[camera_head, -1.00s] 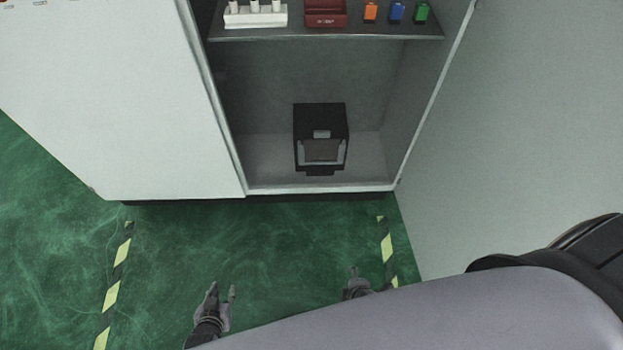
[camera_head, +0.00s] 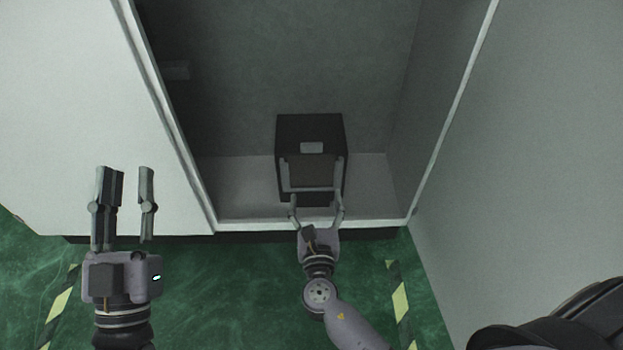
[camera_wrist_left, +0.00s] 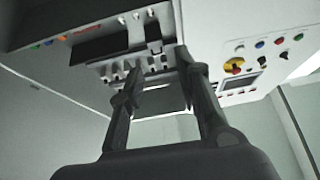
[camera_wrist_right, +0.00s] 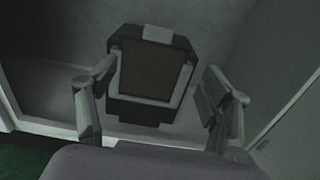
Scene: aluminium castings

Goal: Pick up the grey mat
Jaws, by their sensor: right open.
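I cannot pick out a separate grey mat for certain. A black box (camera_head: 310,128) stands on the cabinet floor, with a flat brownish-grey panel (camera_head: 313,173) inside a light U-shaped frame (camera_head: 311,189) at its front. The panel also shows in the right wrist view (camera_wrist_right: 150,72); I cannot tell whether it is the mat. My right gripper (camera_head: 317,201) is open at the box's front, a finger toward each side; contact is unclear. My left gripper (camera_head: 127,170) is open and empty, before the white cabinet front at left.
The box stands in an open cabinet, with bare cabinet floor (camera_head: 237,187) beside it. The cabinet's front edge (camera_head: 375,223) lies under my right gripper. A white panel (camera_head: 60,110) is at left, a grey wall (camera_head: 530,180) at right.

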